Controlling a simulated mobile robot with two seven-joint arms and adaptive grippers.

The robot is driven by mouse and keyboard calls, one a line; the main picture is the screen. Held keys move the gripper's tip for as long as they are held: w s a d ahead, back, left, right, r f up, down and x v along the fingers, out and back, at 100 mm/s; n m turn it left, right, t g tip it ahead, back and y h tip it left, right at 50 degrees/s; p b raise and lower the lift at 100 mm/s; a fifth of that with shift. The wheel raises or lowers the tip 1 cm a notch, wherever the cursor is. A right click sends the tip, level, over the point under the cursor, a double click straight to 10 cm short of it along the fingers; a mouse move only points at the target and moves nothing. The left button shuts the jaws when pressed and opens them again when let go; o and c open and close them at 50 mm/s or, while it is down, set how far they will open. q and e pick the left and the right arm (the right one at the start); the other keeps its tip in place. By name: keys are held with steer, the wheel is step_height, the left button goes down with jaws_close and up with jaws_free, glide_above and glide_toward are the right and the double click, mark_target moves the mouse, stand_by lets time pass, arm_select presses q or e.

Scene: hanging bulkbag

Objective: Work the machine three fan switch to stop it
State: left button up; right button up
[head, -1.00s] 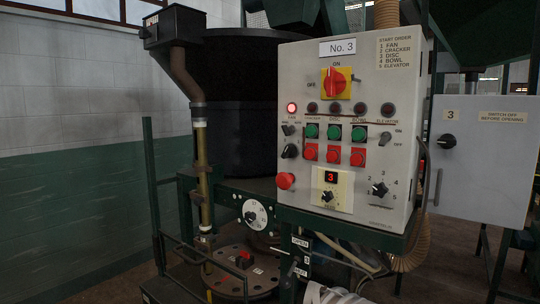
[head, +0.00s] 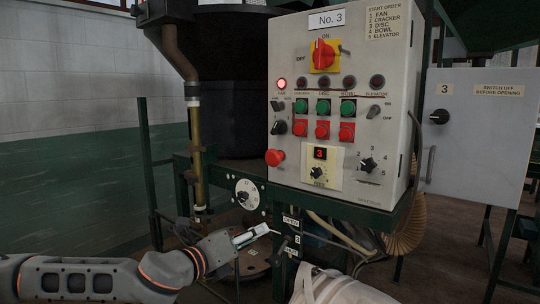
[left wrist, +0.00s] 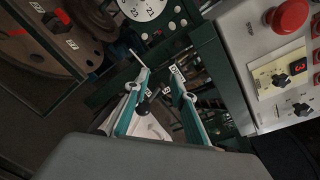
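The grey control panel (head: 385,185) marked No. 3 stands right of centre in the head view. At its left side, the fan lamp (head: 282,84) glows red. My right gripper is not in view.
A red emergency button (head: 274,157) sticks out at the panel's lower left. A white numbered dial (head: 247,195) sits on the green frame, beside a vertical pipe (head: 196,150). A pale bag (head: 335,288) hangs below. A grey cabinet door (head: 480,150) stands at the right.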

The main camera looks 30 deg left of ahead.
arm_select(q)
step_height(320, 180, up, 14)
steer(key=d+m+h, duration=0.1)
steer(key=m, duration=0.7)
steer(key=m+t, duration=0.1)
steer(key=m, duration=0.6)
glide_toward(273, 130)
steer(key=w, duration=0.2)
steer(key=shift+y, duration=0.3)
steer(key=shift+w+d+f, duration=0.1)
steer(key=shift+w+d, duration=0.05)
steer(key=shift+w, duration=1)
steer(key=shift+w+d, duration=0.15)
steer(key=shift+w, duration=1)
steer(key=shift+w+d+f, duration=0.1)
steer(key=shift+w+d, duration=0.05)
steer(key=shift+w, duration=0.95)
jaws_close()
